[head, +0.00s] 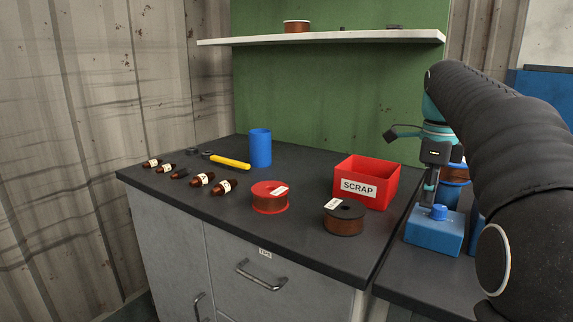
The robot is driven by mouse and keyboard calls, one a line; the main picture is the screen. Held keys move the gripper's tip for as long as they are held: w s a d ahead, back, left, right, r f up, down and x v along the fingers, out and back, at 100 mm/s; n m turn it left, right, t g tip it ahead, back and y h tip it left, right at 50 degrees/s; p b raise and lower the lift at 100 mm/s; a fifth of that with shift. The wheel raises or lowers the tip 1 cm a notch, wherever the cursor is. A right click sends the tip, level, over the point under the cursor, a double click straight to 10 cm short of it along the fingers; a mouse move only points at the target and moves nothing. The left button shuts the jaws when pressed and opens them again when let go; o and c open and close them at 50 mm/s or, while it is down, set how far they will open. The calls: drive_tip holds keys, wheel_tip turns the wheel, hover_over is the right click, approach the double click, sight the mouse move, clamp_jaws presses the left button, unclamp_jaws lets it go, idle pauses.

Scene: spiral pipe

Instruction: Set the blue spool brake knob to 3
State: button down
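A blue box (433,235) with a small round blue knob (439,212) on its top stands on the lower dark surface at the right. I cannot read any numbers or pointer on the knob. My gripper (429,200) points down just above and to the left of the knob, close to the box. I cannot tell whether it touches the knob or how far its fingers are apart. Behind the gripper, a copper-coloured spool with blue parts (457,174) is partly hidden by my arm.
A red SCRAP bin (376,172) stands left of my gripper on the dark bench (225,222). A blue cup (260,148), yellow tool (230,162) and several brown bottles (202,180) are farther left.

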drive_tip(key=shift+w+d, duration=0.1)
drive_tip(key=shift+d, duration=0.15)
idle(0.3)
drive_tip(key=shift+w, duration=0.25)
drive_tip(key=shift+w+a, duration=0.1)
drive_tip(key=shift+a, duration=0.05)
wheel_tip(320, 180, up, 6)
idle(0.6)
drive_tip(key=shift+a, duration=0.1)
